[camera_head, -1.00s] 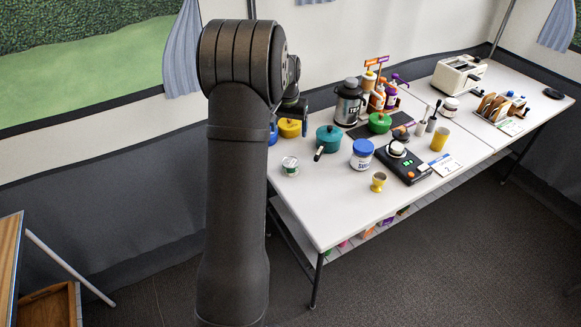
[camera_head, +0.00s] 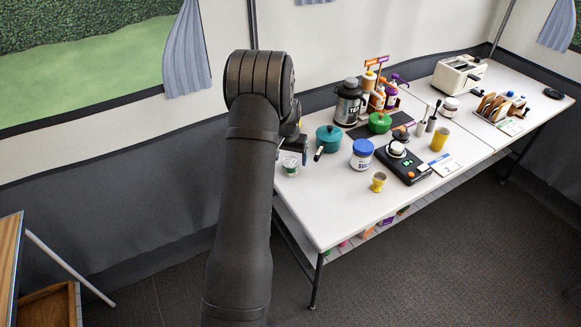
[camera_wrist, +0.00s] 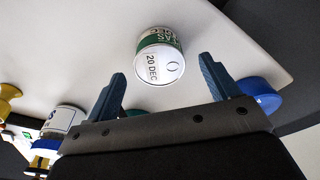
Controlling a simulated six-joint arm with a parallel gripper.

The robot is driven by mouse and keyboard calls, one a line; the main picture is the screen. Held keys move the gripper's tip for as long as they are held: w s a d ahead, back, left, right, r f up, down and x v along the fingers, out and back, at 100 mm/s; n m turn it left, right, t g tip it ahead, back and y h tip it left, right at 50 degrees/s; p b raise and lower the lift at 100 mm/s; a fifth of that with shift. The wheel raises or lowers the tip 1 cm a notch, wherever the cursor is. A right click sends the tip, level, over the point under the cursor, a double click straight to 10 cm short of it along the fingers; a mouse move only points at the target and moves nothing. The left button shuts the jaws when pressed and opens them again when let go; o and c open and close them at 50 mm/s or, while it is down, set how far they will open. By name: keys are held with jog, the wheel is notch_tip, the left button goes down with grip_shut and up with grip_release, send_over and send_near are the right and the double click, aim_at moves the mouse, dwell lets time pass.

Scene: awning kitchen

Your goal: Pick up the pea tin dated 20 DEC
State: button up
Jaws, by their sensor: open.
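The pea tin (camera_wrist: 160,56) is white and green, with "20 DEC" printed on its pale lid, in the wrist view. It stands on the white table, ahead of my gripper. In the head view the tin (camera_head: 290,165) shows just right of my arm, near the table's left end. My gripper (camera_wrist: 162,78) is open, its two blue fingers on either side of the line to the tin, which is apart from them and not held. In the head view my gripper is mostly hidden behind my arm.
A teal pot (camera_head: 328,138), a blue-lidded jar (camera_head: 362,155) and a yellow egg cup (camera_head: 378,182) stand to the tin's right. A blue round thing (camera_wrist: 260,95) lies near my right finger in the wrist view. Bare table (camera_head: 325,205) lies in front of the tin.

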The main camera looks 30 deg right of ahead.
aim_at(290, 162)
notch_tip(290, 162, down, 3)
jog(key=shift+w+d, duration=0.1)
jog(key=c, duration=1.2)
jog(key=shift+o, duration=0.2)
jog(key=shift+r, duration=0.1)
